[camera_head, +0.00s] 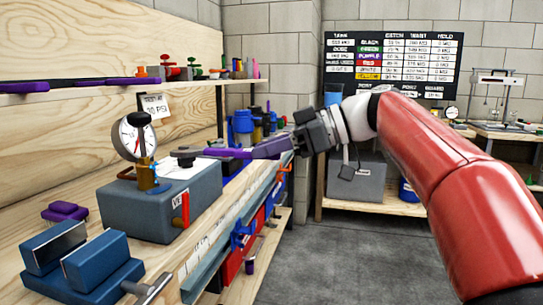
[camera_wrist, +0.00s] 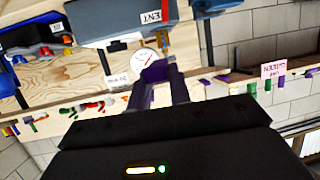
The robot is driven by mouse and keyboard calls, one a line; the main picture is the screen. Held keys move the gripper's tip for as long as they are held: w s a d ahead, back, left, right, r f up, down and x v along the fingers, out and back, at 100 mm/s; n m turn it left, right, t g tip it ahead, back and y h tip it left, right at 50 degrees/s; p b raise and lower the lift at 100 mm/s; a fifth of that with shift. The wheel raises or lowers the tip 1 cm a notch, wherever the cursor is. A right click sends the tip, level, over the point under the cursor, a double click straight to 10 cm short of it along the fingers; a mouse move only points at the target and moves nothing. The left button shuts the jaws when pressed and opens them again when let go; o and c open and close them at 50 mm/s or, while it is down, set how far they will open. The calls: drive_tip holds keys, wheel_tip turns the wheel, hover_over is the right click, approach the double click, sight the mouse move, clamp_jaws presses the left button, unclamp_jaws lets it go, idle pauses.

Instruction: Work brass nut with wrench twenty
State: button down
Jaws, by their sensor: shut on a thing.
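My gripper (camera_head: 293,142) is shut on a purple wrench (camera_head: 232,153) and holds it above the bench. A brass fitting (camera_head: 147,178), likely the brass nut, stands below the round gauge (camera_head: 133,137) at that box, left of the wrench tip. In the wrist view the purple wrench (camera_wrist: 155,73) reaches away from my gripper and partly overlaps the gauge (camera_wrist: 144,58).
A blue vise (camera_head: 85,262) and a purple block (camera_head: 64,212) sit on the bench at the front left. A shelf (camera_head: 110,87) above holds more purple tools and small coloured fittings. A tag reading about 20 PSI (camera_head: 155,107) hangs behind the gauge. Open floor lies right of the bench.

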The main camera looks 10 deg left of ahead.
sight(235, 153)
drive_tip(key=shift+d, duration=0.3)
drive_tip(key=shift+f+b+x, duration=0.25)
drive_tip(key=shift+b+x, duration=0.8)
drive_tip(key=shift+x, duration=1.1)
drive_tip(key=shift+s+a, duration=0.1)
drive_tip(key=shift+a, duration=2.3)
